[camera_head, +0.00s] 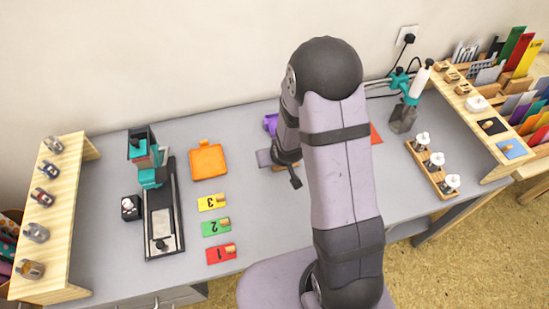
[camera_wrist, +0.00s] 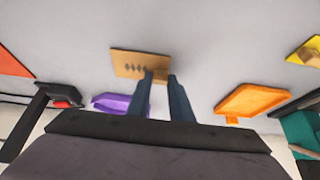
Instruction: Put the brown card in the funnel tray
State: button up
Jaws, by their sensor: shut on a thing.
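The brown card (camera_wrist: 128,62) is in the upper middle of the wrist view, a flat tan piece with dark marks. My gripper (camera_wrist: 160,76) is shut on it near its lower right part, with the two dark fingers a little apart. Whether the card touches the table is unclear. In the head view my arm hides most of the gripper and card. An orange tray with a small tab (camera_head: 208,162), which looks like the funnel tray, lies left of my gripper in the head view. It also shows on the right in the wrist view (camera_wrist: 252,101).
A purple object (camera_head: 270,124) stands behind my gripper. Yellow (camera_head: 207,203), green (camera_head: 211,228) and red (camera_head: 216,255) numbered cards lie in front of the orange tray. A black-and-teal press (camera_head: 163,215) stands left. Grey table is clear between tray and gripper.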

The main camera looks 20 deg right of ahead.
jog(key=shift+f, duration=0.1)
jog(key=shift+f, duration=0.15)
jog(key=o, duration=0.8)
